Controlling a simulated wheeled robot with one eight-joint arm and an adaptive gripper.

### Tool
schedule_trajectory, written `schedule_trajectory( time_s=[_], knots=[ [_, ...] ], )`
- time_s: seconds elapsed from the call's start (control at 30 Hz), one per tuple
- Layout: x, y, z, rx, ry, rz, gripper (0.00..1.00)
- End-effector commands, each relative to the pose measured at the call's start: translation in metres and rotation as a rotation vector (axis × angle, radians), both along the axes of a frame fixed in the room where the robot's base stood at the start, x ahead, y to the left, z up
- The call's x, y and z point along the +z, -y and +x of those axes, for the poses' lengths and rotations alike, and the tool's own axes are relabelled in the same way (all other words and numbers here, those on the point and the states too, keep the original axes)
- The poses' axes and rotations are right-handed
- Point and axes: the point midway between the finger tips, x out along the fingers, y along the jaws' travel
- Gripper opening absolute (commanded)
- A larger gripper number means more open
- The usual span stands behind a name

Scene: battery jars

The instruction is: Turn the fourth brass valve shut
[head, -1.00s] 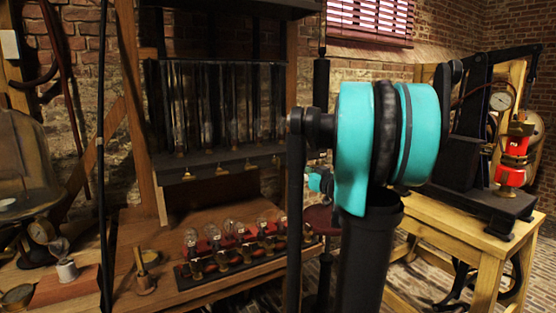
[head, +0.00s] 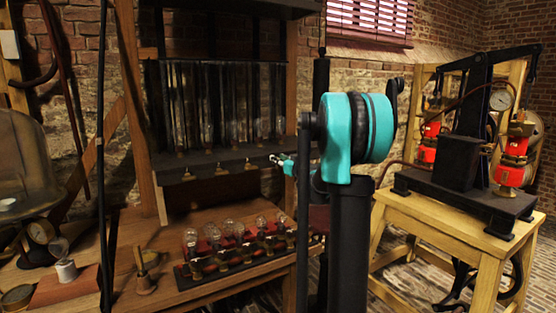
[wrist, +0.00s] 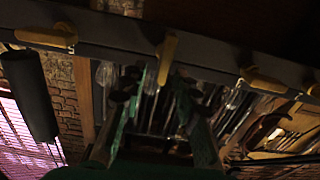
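A dark shelf (head: 215,162) carries tall glass jars (head: 205,105), with a row of brass valves under its front edge. Three valves show in the head view: the first (head: 188,175), the second (head: 221,169) and the third (head: 250,164). My gripper (head: 277,159) is at the shelf's right part, where it hides what is behind it. In the wrist view my gripper (wrist: 158,88) is open, its green fingers apart with nothing held. A brass valve (wrist: 167,57), apparently the fourth, lies just beyond the gap. Another valve (wrist: 46,37) is at the left. Contact cannot be told.
Below the shelf, a bench (head: 130,228) holds a row of glass bulbs (head: 215,232) on a dark base. A glass bell (head: 25,165) stands at the left. At the right, a wooden table (head: 440,228) carries a pump with red cylinders (head: 514,160). A thin black post (head: 103,150) stands in front.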

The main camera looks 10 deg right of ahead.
Motion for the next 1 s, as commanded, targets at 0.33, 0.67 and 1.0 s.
schedule_trajectory(
  time_s=[0.33,0.67,1.0],
  knots=[
    [0.0000,-0.0039,0.0114,0.001,0.000,0.000,0.30],
    [0.0000,-0.0037,0.0111,0.001,0.000,0.000,0.03],
    [0.0000,-0.0035,0.0110,0.001,-0.002,0.006,0.00]
  ],
)
